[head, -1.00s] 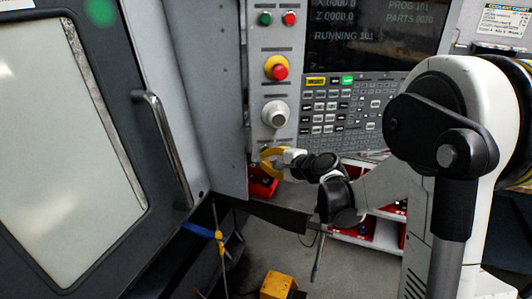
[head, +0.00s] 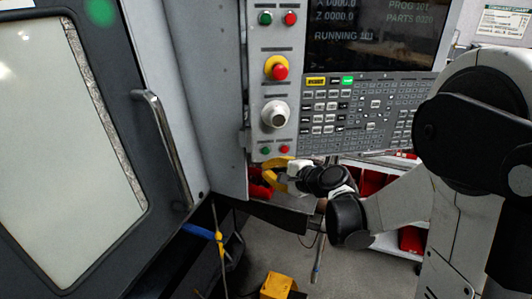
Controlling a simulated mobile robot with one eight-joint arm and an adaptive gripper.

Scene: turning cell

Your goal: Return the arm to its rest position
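My arm comes in from the right side of the head view and reaches left below the control panel. My gripper (head: 272,175), with yellow fingers, is just under the panel's lower left corner, in front of a red bin. Its fingers are small here and partly overlap the bin, so I cannot tell whether they are open or shut. I see nothing clearly held in it.
The control panel (head: 340,115) shows RUNNING 101 and a lit green key. The machine door (head: 60,150) with its metal handle (head: 165,145) is at left. A yellow block (head: 277,286) lies low in the middle. Red bins (head: 411,240) sit on a shelf behind my arm.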

